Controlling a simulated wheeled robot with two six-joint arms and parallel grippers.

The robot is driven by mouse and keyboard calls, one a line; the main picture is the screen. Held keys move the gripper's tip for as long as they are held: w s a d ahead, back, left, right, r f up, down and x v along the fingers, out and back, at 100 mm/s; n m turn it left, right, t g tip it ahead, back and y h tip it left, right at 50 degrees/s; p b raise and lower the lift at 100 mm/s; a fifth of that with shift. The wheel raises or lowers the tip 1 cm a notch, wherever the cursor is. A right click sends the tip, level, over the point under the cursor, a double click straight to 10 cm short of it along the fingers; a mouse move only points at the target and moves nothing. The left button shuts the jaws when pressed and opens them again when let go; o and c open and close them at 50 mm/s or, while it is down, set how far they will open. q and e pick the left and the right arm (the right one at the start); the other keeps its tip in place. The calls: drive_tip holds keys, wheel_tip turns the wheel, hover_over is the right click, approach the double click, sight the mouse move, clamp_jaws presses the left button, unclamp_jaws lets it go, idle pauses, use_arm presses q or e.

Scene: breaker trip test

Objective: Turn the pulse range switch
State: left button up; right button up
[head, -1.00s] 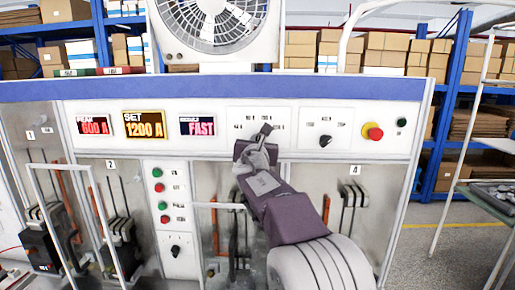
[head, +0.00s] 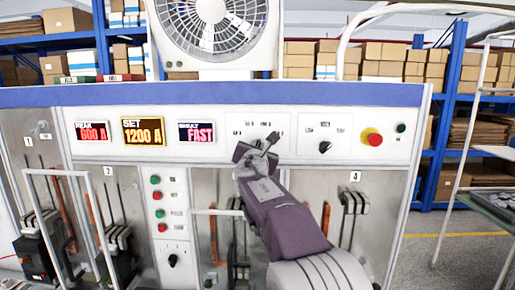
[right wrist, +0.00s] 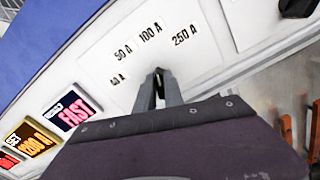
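The pulse range switch is the dial on the white panel with an arc of labels, 50 A, 100 A (right wrist: 150,34), 250 A and one smaller value, clear in the right wrist view. My right gripper (right wrist: 158,84) is at the centre of this arc. Its two grey fingers are close together with a dark sliver between them, which looks like the black knob. The fingers hide most of the knob. In the head view my right gripper (head: 268,143) covers the switch's place below its labels. My left gripper is not in view.
A black selector knob (head: 325,147) and a red emergency button (head: 373,138) on a yellow ring are to the right. A red display, the SET display (head: 143,131) reading 1200 A and a FAST display (head: 197,132) are left. A fan (head: 212,25) stands above.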

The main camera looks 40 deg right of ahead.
drive_tip(key=o, duration=0.4)
drive_tip(key=shift+f, duration=0.25)
drive_tip(key=shift+o, duration=0.2)
drive_tip(key=shift+w+d, duration=0.1)
drive_tip(key=shift+w, duration=0.05)
drive_tip(key=b+v, duration=0.1)
drive_tip(key=v, duration=0.8)
drive_tip(key=shift+b, duration=0.4)
